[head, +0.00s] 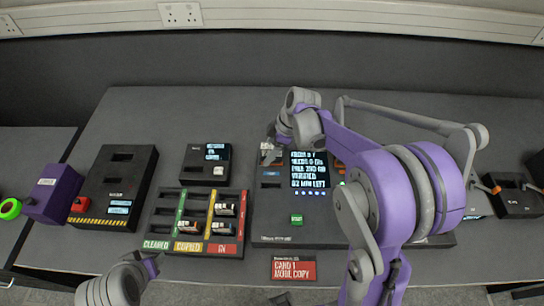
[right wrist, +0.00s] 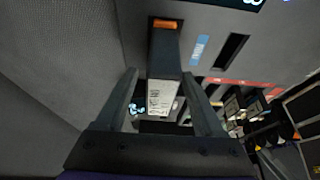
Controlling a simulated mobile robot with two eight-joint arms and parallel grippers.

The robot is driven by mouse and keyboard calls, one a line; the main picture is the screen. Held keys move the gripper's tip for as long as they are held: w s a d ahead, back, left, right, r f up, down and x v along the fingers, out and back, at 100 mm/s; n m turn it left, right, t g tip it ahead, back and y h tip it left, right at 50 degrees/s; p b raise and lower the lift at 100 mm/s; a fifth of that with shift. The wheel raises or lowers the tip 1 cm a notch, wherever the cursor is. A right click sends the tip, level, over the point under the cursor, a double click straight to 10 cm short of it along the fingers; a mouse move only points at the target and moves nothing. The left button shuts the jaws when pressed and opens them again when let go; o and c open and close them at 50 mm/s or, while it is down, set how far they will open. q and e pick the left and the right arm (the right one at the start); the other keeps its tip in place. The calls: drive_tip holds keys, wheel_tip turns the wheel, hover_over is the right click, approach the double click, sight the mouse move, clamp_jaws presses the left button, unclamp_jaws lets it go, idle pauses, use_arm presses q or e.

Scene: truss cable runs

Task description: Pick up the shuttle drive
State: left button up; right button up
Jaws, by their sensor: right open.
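The drive (right wrist: 164,52), which I take to be the shuttle drive, is a dark block with an orange light and a pale printed label in the right wrist view. It lies between the two fingers of my right gripper (right wrist: 160,76), which is open with a finger on each side. I cannot tell whether the fingers touch it. In the head view my right gripper (head: 281,133) is over the upper left part of the black console (head: 270,205) and largely hides that spot.
A black unit (head: 118,180) with a red button and a purple box (head: 58,190) are further left. A red sign (head: 293,268) lies in front.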

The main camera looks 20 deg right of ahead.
drive_tip(key=shift+a+f, duration=0.1)
drive_tip(key=shift+f, duration=0.2)
clamp_jaws()
